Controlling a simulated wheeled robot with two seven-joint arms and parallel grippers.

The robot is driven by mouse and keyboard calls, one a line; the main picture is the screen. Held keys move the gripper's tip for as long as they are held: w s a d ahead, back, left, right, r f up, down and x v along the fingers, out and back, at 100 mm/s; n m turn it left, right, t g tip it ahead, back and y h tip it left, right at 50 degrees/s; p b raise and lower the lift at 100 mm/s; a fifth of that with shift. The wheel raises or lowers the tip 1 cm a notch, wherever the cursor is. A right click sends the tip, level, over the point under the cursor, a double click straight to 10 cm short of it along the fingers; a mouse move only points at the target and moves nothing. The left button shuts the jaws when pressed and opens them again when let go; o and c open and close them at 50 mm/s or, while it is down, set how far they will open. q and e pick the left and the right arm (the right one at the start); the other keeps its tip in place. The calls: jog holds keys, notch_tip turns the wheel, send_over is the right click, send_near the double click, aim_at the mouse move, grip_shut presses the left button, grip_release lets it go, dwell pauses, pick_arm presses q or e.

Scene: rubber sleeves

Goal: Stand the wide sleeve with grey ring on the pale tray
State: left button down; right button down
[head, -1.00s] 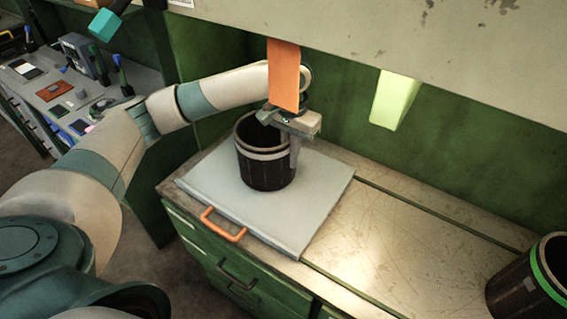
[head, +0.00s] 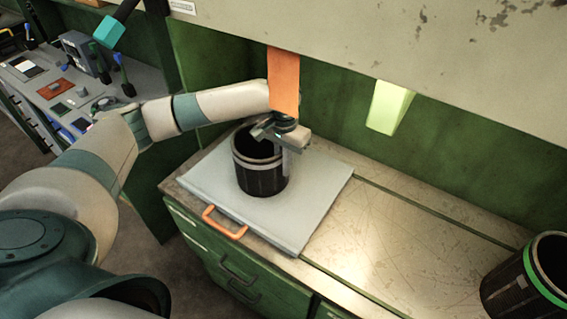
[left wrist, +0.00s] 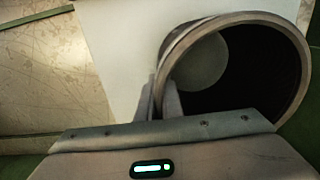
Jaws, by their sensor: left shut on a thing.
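The wide black sleeve with the grey ring (head: 257,177) stands upright on the pale tray (head: 222,203) in the head view, toward the tray's back. My left gripper (head: 285,160) is at the sleeve's right side, shut on its wall. In the left wrist view the sleeve's round rim (left wrist: 176,42) and hollow inside show. The gripper's fingers (left wrist: 160,100) pinch the wall there, one on each side, with the tray (left wrist: 115,50) beneath. My right gripper is not in view.
A black sleeve with a green ring (head: 528,283) stands at the bench's right end. An orange strip (head: 284,82) and a pale green lit piece (head: 390,105) hang above. The metal bench top (head: 405,235) between tray and green-ringed sleeve is clear.

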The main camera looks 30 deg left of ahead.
pick_arm(q)
jog(key=shift+f, duration=0.1)
dwell(0.3)
jog(key=c, duration=1.9)
grip_release()
jog(key=shift+f, duration=0.15)
notch_tip(320, 180, up, 12)
jog(key=b, duration=0.3)
